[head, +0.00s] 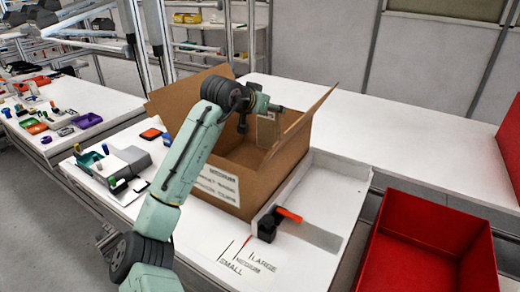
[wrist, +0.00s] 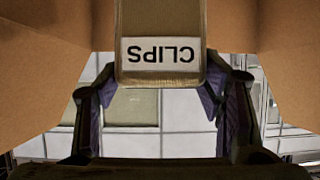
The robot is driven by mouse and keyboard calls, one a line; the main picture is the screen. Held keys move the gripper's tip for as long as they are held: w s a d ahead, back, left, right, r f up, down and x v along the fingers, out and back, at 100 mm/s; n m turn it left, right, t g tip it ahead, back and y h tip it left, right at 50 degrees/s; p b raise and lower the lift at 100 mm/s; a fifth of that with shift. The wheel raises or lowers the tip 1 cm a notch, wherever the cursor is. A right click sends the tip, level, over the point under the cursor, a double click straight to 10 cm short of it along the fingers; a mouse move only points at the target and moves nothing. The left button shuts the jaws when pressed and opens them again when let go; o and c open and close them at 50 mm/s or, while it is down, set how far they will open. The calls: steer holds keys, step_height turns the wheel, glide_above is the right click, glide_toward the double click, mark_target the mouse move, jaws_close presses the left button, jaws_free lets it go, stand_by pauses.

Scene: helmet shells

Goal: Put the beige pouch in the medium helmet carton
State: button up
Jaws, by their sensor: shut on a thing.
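The beige pouch (head: 267,131) hangs from my gripper (head: 262,106) above the open carton in the head view. In the wrist view the pouch (wrist: 160,22) shows a white label reading CLIPS, upside down, and sits between the two fingers of my gripper (wrist: 163,95). My gripper is shut on it. The medium helmet carton (head: 222,188) is a brown cardboard box with raised flaps and a white label on its front. Cardboard shows on both sides of the pouch in the wrist view. The carton's floor is mostly hidden.
The carton stands on a white table (head: 180,218) with SMALL, MEDIUM and LARGE marks at the front. A black and orange tool (head: 275,222) lies right of the carton. A red bin (head: 425,245) is at the lower right. Small parts lie at left.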

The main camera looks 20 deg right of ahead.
mark_target(266, 131)
steer(key=shift+a+f+p, duration=0.1)
steer(key=shift+f+p, duration=0.85)
steer(key=shift+f, duration=3.15)
steer(key=o, duration=1.5)
